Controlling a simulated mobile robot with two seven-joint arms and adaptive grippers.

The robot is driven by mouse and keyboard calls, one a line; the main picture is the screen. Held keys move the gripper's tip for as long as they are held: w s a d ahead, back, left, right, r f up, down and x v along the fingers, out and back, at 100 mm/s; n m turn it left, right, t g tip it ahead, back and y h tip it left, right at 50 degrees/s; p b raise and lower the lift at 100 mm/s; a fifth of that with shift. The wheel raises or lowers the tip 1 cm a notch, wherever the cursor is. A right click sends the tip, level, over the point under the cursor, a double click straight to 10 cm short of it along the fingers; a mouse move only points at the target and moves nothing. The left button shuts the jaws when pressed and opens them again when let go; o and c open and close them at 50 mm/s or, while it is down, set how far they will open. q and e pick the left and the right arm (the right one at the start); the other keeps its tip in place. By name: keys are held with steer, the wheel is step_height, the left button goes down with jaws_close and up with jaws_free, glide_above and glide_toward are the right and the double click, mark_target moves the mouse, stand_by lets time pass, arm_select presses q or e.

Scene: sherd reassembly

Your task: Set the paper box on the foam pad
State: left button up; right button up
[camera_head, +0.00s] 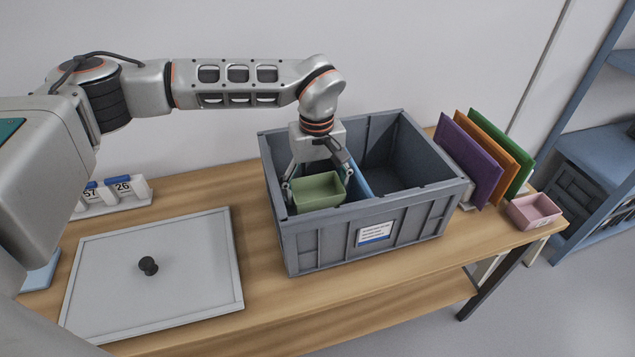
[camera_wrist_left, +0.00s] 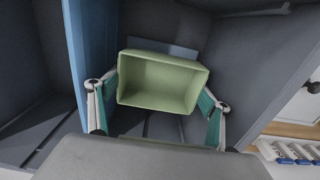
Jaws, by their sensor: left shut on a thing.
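A small open green box (camera_head: 319,191) is held inside the left compartment of a grey crate (camera_head: 375,235). My left gripper (camera_head: 318,183) reaches down into that compartment and is shut on the green box, with a finger at each side. In the left wrist view the green box (camera_wrist_left: 160,82) sits between the two teal-padded fingers and looks empty. A blue-grey flat piece (camera_wrist_left: 165,49) shows partly behind it; I cannot tell what it is. No thing in view is clearly marked as the foam pad. My right gripper is not in view.
A blue divider (camera_head: 357,181) splits the crate, and its right compartment looks empty. A grey lidded panel (camera_head: 190,265) with a black knob lies left. Purple, orange and green boards (camera_head: 468,160) and a pink box (camera_head: 533,211) stand right. A light blue piece (camera_head: 40,275) shows at far left.

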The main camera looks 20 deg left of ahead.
arm_select(q)
step_height(320, 180, down, 3)
steer(key=shift+r+b, duration=0.2)
steer(key=shift+b, duration=0.15)
steer(key=shift+f+b, duration=0.3)
steer(key=shift+f, duration=0.7)
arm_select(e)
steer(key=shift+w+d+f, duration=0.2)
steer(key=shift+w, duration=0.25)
arm_select(q)
steer(key=shift+f, duration=0.1)
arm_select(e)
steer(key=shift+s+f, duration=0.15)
arm_select(q)
steer(key=shift+f, duration=0.3)
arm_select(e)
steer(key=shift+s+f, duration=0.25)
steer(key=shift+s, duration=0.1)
arm_select(q)
steer(key=shift+f, duration=0.3)
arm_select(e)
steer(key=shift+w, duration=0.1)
arm_select(q)
steer(key=o, duration=0.9)
steer(key=shift+o, duration=0.7)
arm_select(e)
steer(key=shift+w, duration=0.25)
